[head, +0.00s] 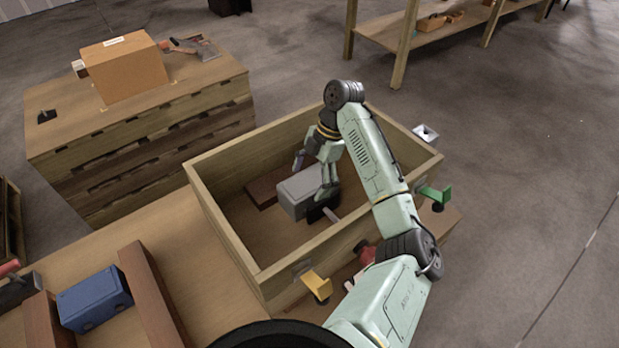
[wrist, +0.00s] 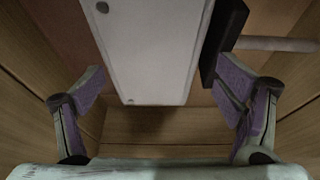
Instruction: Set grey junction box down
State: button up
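The grey junction box (head: 303,192) is inside the wooden crate (head: 228,228), low near its floor. I cannot tell for sure whether its whole underside rests there. In the wrist view the box (wrist: 152,50) shows as a pale face with small round marks, lying between my fingers. My gripper (head: 314,180) reaches down into the crate over the box. In the wrist view its purple-padded fingers (wrist: 165,88) are spread wide, with a gap visible on each side of the box. The arm hides part of the crate.
A black piece (wrist: 226,38) and a pale rod (wrist: 278,44) lie close on the box's right. Crate walls surround the gripper closely. A blue box (head: 93,299) sits between brown bars at left. Yellow (head: 317,286) and green (head: 437,196) clamps flank the crate.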

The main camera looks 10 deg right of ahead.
jog(key=shift+o, duration=0.2)
jog(key=shift+r, duration=0.3)
jog(key=v, duration=1.2)
jog(key=shift+r+b, duration=0.35)
jog(key=shift+b, duration=0.1)
dwell(0.5)
